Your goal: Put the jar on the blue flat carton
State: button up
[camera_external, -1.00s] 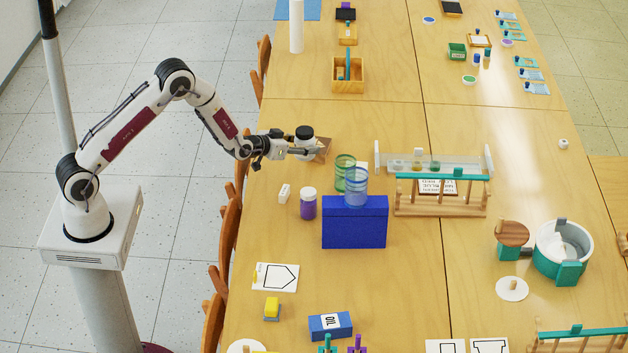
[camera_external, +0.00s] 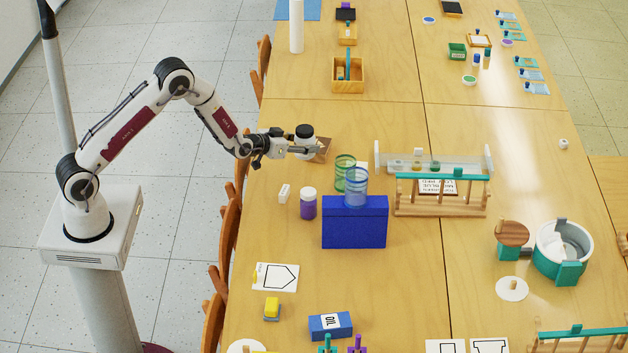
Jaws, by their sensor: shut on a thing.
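A jar with a black lid and a pale body (camera_external: 304,136) is at the end of my arm, over the left part of the table. My gripper (camera_external: 304,149) is shut on this jar, and its fingers hide part of the jar's body. A large blue carton (camera_external: 354,228) is on the table, nearer the camera and to the right of my gripper. A smaller blue box with a white label reading OIL (camera_external: 330,325) lies closer to the camera. A second jar, purple with a white lid (camera_external: 308,204), stands just left of the large blue carton.
A green clear cylinder (camera_external: 344,172) and a blue clear cylinder (camera_external: 355,187) stand at the large carton's back or top edge; I cannot tell which. A small brown box (camera_external: 324,148) is by my gripper. A wooden rack (camera_external: 440,207) stands to the right. Table left of the purple jar is mostly free.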

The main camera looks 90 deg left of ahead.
notch_tip(320, 180, up, 23)
jog(key=w+d+m+t+h, duration=0.1)
jog(key=w+d, duration=0.3)
jog(key=d, duration=0.6)
jog(key=w+d+m+t+h, duration=0.15)
jog(key=w+d, duration=0.35)
jog(key=d, duration=0.6)
jog(key=w+d+m+h, duration=0.15)
jog(key=w+d, duration=0.25)
jog(key=d, duration=0.6)
jog(key=s+d+m+h, duration=0.3)
jog(key=d+m+h, duration=0.15)
jog(key=d, duration=3.05)
notch_tip(320, 180, down, 18)
jog(key=shift+t, duration=0.45)
jog(key=shift+f+n, duration=0.1)
jog(key=shift+n, duration=0.15)
jog(key=shift+f, duration=3.05)
